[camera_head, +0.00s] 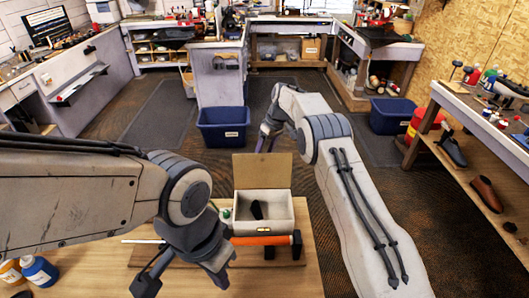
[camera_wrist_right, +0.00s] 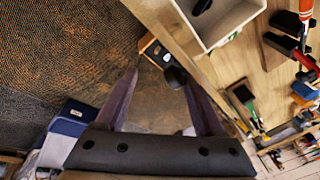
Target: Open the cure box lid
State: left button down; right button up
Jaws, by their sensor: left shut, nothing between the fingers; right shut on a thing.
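The cure box (camera_head: 283,226) is a pale open-topped box on the wooden bench. Its tan lid (camera_head: 262,169) stands up at the back edge, so the box is open. A black item (camera_head: 256,210) is inside. My right gripper (camera_head: 267,136) is beyond the lid; its fingers (camera_wrist_right: 160,88) show in the right wrist view around a dark round knob (camera_wrist_right: 175,77), which I take to be the lid's. The box wall also shows there (camera_wrist_right: 232,32). My left gripper (camera_head: 218,276) is shut and empty in front of the box, left of centre.
A club with an orange grip (camera_head: 262,240) lies in front of the box, by a black clamp (camera_head: 297,245). Bottles (camera_head: 40,270) stand at the bench's left. A blue bin (camera_head: 222,127) is on the floor behind. A shelf with shoes (camera_head: 486,193) is at right.

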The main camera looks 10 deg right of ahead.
dwell(0.3)
jog(key=shift+r, duration=0.15)
jog(key=b+v, duration=0.1)
jog(key=v, duration=0.9)
jog(key=shift+r, duration=0.1)
